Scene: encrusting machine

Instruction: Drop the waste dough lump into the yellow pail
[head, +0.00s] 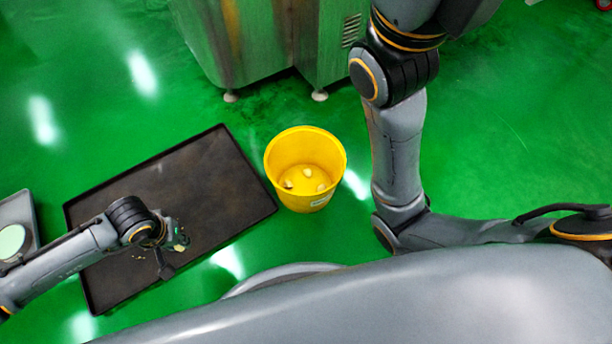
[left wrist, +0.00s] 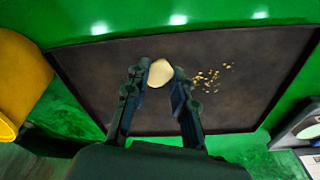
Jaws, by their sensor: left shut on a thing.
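The pale waste dough lump (left wrist: 160,73) sits between the fingertips of my left gripper (left wrist: 159,82) in the left wrist view. That gripper is shut on it. In the head view my left gripper (head: 177,246) is over the lower part of the dark tray, left of the pail, and the lump is hard to make out there. The yellow pail (head: 305,146) stands upright on the floor, right of the tray, with a few small pale pieces at its bottom. The pail also shows at the left edge of the left wrist view (left wrist: 22,80). My right gripper is out of view.
The dark rimmed tray (head: 205,185) lies on the green floor, with loose crumbs (left wrist: 210,78) on it. A metal machine (head: 265,45) stands behind the pail. A grey unit with a pale green disc (head: 12,240) is at the left edge. My right arm is right of the pail.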

